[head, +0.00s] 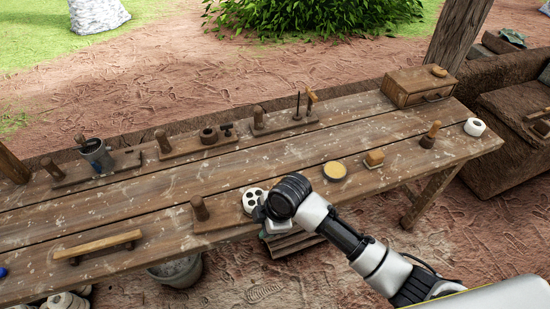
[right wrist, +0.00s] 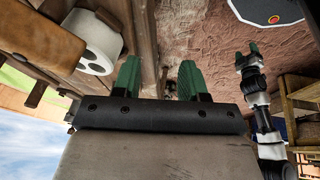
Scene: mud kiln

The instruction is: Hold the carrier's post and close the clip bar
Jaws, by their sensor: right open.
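A small board (head: 220,221) with an upright wooden post (head: 199,208) lies at the table's front edge. A white round piece with several holes (head: 254,195) sits at its right end. I take this as the carrier; I cannot make out a clip bar for certain. My right gripper (head: 266,218) is at the board's right end, mostly hidden by its wrist. In the right wrist view its green fingers (right wrist: 158,72) are apart and empty.
Several boards with posts line the table's back, one holding a metal cup (head: 97,156). A wooden box (head: 420,87) stands at the back right. A yellow-filled dish (head: 335,171) and a wooden handled bar (head: 98,244) lie near the front. The table's middle is clear.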

